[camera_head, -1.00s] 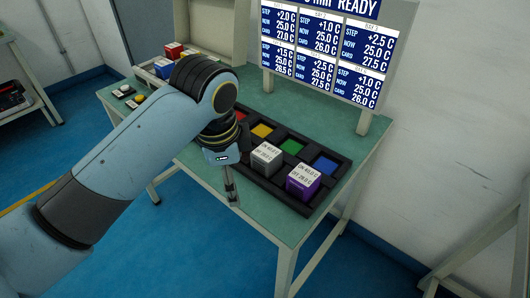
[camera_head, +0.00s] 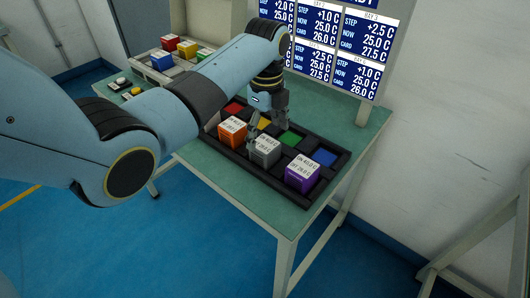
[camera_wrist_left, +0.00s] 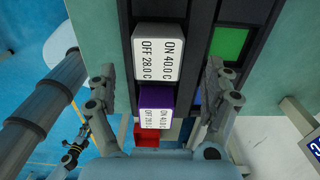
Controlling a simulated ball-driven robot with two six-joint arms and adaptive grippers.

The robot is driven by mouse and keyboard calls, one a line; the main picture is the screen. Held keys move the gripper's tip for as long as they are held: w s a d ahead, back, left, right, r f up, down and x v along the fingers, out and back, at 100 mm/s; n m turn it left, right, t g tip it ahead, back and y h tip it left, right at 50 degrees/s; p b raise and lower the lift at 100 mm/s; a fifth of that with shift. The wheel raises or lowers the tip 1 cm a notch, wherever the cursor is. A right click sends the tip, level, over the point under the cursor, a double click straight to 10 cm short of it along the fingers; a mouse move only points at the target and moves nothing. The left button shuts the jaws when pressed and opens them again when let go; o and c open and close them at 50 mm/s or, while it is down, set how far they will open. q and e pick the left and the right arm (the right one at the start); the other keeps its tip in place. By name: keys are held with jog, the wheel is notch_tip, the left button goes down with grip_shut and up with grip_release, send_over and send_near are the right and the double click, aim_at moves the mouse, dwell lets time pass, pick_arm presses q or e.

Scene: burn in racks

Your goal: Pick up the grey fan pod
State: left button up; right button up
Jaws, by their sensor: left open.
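The grey fan pod (camera_head: 264,150) is a light grey cube with a printed top. It sits in the front row of the black rack (camera_head: 331,180), between the orange pod (camera_head: 232,131) and the purple pod (camera_head: 302,175). My left gripper (camera_head: 267,121) is open and empty, just above and behind the grey pod. In the left wrist view the grey pod (camera_wrist_left: 157,52) reads "ON 40.0 C, OFF 28.0 C" and lies between the lines of the open fingers (camera_wrist_left: 158,73), slightly beyond their tips. The purple pod (camera_wrist_left: 156,97) is nearer the wrist in that picture. My right gripper is not in view.
The rack's back row shows red, yellow, green (camera_head: 290,139) and blue (camera_head: 325,157) squares. A tray of several coloured blocks (camera_head: 187,48) stands at the back left. A display board (camera_head: 345,45) rises behind the rack. The green table (camera_head: 220,175) is clear in front.

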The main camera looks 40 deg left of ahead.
aim_at(265, 143)
pick_arm(q)
notch_tip(265, 143, down, 6)
jog(key=shift+s+r, duration=0.15)
jog(key=shift+r, duration=0.05)
jog(key=c, duration=1.4)
jog(key=shift+r, duration=0.15)
